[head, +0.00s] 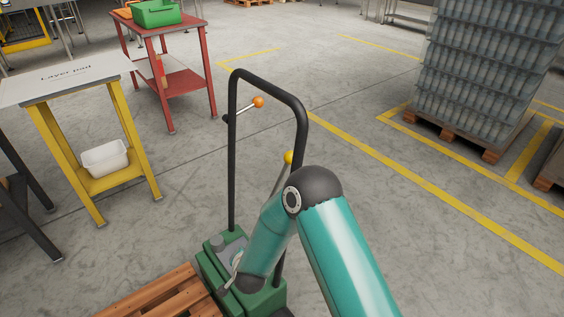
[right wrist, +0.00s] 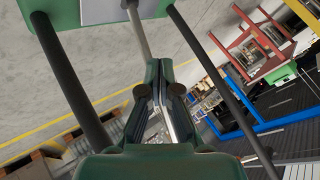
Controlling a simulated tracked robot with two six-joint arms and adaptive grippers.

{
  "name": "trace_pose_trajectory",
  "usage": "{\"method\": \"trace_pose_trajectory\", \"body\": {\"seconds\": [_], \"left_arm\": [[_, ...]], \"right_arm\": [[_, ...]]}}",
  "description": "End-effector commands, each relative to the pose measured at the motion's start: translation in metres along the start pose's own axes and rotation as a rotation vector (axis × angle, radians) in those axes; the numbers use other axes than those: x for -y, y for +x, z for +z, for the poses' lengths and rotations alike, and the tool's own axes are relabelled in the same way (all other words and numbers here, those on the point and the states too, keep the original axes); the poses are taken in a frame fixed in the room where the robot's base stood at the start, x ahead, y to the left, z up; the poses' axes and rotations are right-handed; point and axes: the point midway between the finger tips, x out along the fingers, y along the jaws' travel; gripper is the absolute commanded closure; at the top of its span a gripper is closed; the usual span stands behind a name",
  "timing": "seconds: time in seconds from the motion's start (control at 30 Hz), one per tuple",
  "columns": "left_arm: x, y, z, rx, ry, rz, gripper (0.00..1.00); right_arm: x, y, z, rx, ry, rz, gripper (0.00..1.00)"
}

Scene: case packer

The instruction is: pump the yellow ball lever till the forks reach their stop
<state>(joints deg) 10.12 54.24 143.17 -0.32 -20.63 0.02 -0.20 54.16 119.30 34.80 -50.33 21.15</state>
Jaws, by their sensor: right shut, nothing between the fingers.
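The lever with the yellow ball (head: 288,157) leans up beside the right post of a black tube handle (head: 233,150) on a green lift truck (head: 208,270). My right arm covers most of its shaft in the head view. In the right wrist view a grey rod (right wrist: 138,30) runs from the green body to behind my right gripper (right wrist: 158,72), whose fingers are shut with nothing between them. I cannot tell whether they touch the rod. The yellow ball does not show there. The forks are not visible; a wooden pallet (head: 160,296) lies at the truck's left. My left gripper is out of view.
An orange ball lever (head: 258,102) sticks out from the handle's left post. A yellow-legged table (head: 60,82) with a white bin (head: 105,158) and a red table (head: 165,27) stand at left. A loaded pallet stack (head: 490,70) stands at right. Floor behind the truck is clear.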

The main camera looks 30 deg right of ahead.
Motion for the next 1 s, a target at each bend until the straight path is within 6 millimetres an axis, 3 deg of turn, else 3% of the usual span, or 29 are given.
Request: {"method": "trace_pose_trajectory", "body": {"seconds": [0.03,0.1,0.2,0.3,0.5,1.0], "left_arm": [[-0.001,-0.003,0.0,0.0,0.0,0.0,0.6],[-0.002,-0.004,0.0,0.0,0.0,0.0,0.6],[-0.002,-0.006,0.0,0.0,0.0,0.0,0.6],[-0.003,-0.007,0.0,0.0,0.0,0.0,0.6],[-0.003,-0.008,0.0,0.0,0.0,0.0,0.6],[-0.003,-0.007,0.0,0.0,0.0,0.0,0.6]], "right_arm": [[0.039,0.001,-0.041,-0.17,0.17,-0.045,1.0],[0.074,-0.009,-0.09,-0.383,0.41,-0.095,1.0],[0.103,-0.039,-0.14,-0.632,0.716,-0.154,1.0],[0.114,-0.069,-0.166,-0.807,0.945,-0.19,1.0],[0.117,-0.099,-0.179,-0.959,1.147,-0.208,1.0],[0.113,-0.095,-0.186,-0.968,1.154,-0.205,1.0]]}}
